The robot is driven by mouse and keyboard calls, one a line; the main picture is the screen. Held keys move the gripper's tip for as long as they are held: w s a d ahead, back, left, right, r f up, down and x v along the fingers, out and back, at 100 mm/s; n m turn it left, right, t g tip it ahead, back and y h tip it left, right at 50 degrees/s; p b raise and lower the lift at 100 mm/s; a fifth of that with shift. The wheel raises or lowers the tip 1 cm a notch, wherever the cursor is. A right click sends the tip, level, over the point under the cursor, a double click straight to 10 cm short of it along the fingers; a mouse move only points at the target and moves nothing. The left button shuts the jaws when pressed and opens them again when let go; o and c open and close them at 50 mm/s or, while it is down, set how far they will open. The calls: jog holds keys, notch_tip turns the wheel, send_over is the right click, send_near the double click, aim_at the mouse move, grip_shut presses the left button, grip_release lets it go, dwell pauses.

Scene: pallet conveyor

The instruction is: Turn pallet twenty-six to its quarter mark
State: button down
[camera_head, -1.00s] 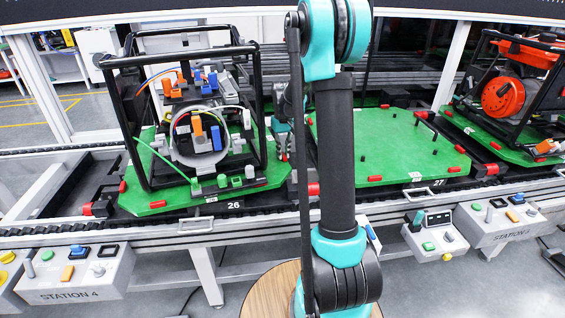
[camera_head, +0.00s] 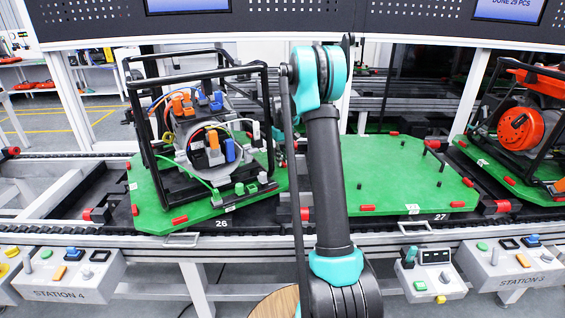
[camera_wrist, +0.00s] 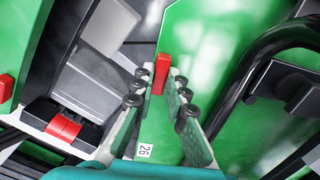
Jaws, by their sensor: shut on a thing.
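Pallet twenty-six (camera_head: 150,205) is a green board at the left station of the conveyor, carrying a black tube frame (camera_head: 268,110) with an engine and coloured connectors. It sits askew, its front edge rising to the right. The plate marked 26 (camera_head: 222,224) is on the conveyor in front. In the head view my arm mostly hides the gripper.
An empty green pallet (camera_head: 400,180) stands at place 27, close on the right. Another pallet with a red engine (camera_head: 520,128) is at far right. The tube frame (camera_wrist: 262,60) passes close beside my fingers. Control boxes (camera_head: 65,275) line the conveyor's front.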

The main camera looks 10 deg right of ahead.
jog(key=shift+w, duration=0.1)
dwell(0.3)
jog(key=c, duration=1.5)
grip_release()
jog(key=shift+c, duration=0.2)
notch_tip(320, 180, up, 12)
jog(key=shift+o, duration=0.2)
